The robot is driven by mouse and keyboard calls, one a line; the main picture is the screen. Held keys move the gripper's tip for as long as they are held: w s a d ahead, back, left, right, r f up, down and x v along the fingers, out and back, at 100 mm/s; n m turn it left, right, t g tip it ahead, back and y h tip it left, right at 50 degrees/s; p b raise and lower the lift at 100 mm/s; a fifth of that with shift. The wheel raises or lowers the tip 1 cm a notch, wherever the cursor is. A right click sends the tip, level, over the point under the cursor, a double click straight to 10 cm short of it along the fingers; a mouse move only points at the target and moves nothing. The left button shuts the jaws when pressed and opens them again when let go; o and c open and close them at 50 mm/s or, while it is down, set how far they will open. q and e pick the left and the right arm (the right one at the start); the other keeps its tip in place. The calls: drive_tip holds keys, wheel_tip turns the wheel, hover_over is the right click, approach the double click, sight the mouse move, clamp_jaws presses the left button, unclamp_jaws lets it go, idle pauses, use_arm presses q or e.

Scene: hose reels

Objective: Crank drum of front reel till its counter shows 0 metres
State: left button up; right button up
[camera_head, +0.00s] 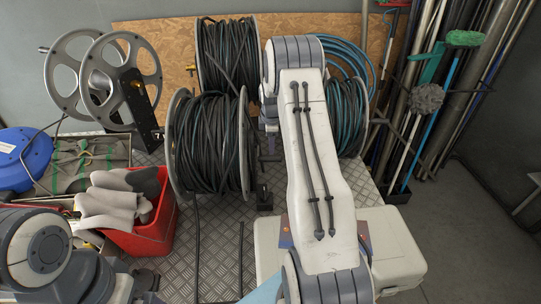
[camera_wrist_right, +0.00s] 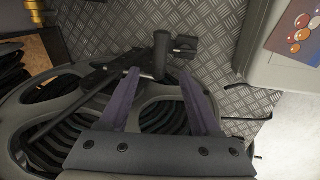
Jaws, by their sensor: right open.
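The front reel (camera_head: 210,150) stands mid-left in the head view, its drum wound with black hose between grey flanges. In the right wrist view its spoked flange (camera_wrist_right: 20,110) lies below my right gripper (camera_wrist_right: 158,75). The gripper is open, its two dark fingers pointing at a crank with an upright dark handle (camera_wrist_right: 161,50). The handle stands between and just beyond the fingertips; whether they touch it I cannot tell. In the head view my right arm hides most of this spot. I cannot make out a counter reading. My left gripper does not show.
Another black-hose reel (camera_head: 228,50) stands behind, a blue-hose reel (camera_head: 347,115) right, an empty reel (camera_head: 75,75) left. A red bin (camera_head: 155,225) with gloves stands left. A pale case (camera_head: 400,250) lies front right. Poles (camera_head: 425,70) lean at right.

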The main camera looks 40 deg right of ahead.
sight(271, 157)
drive_tip(key=p+x, duration=0.3)
drive_tip(key=x, duration=0.5)
drive_tip(key=shift+w+f, duration=0.15)
drive_tip(key=shift+f, duration=0.4)
clamp_jaws()
idle(0.8)
